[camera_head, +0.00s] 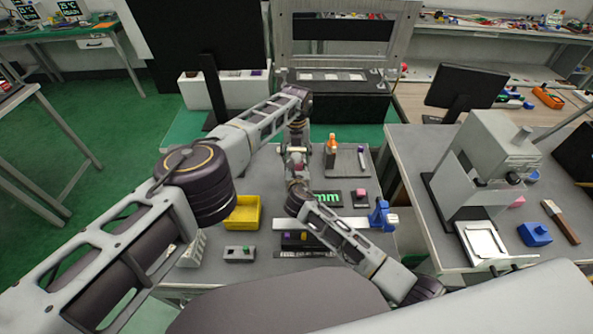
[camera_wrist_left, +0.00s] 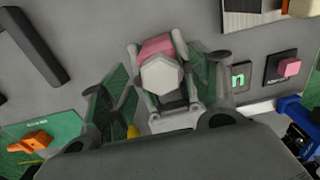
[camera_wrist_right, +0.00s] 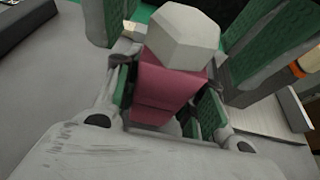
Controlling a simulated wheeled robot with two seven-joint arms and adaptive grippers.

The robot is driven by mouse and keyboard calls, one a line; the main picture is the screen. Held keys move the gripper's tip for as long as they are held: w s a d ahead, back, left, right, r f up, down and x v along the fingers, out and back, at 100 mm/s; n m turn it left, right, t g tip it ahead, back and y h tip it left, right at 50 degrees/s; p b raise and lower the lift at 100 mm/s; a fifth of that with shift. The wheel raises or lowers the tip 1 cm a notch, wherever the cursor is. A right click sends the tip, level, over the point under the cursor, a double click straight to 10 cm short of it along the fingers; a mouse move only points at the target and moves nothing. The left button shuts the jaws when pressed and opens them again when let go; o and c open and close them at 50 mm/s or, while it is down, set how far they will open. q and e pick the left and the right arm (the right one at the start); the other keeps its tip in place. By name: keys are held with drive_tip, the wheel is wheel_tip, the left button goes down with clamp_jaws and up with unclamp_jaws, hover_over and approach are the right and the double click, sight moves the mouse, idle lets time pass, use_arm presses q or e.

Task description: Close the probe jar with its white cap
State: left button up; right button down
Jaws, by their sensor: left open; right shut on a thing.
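A pink probe jar (camera_wrist_right: 168,90) with a white faceted cap (camera_wrist_right: 183,38) on its top end is in the right wrist view. My right gripper (camera_wrist_right: 168,100) is shut on the pink body, below the cap. The jar's pink side (camera_wrist_left: 157,45) and the cap (camera_wrist_left: 162,76) also show in the left wrist view. My left gripper (camera_wrist_left: 158,84) is open, its green-padded fingers apart on both sides of the cap. Whether the cap is fully seated cannot be told. In the head view both grippers meet over the table's middle, left (camera_head: 297,150) and right (camera_head: 296,178); the jar is mostly hidden there.
A yellow bin (camera_head: 243,212) stands left of the grippers on the grey table. An orange-topped item (camera_head: 332,143), a blue fixture (camera_head: 383,215), a pink button box (camera_head: 360,197) and a small grey box (camera_head: 239,253) stand around. A grey machine (camera_head: 485,165) stands on the right table.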

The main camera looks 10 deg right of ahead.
use_arm(q)
drive_tip(key=c, duration=1)
drive_tip(key=shift+c, duration=0.3)
drive_tip(key=shift+m, duration=1.3)
drive_tip(key=o, duration=1.1)
drive_tip(key=shift+r, duration=0.1)
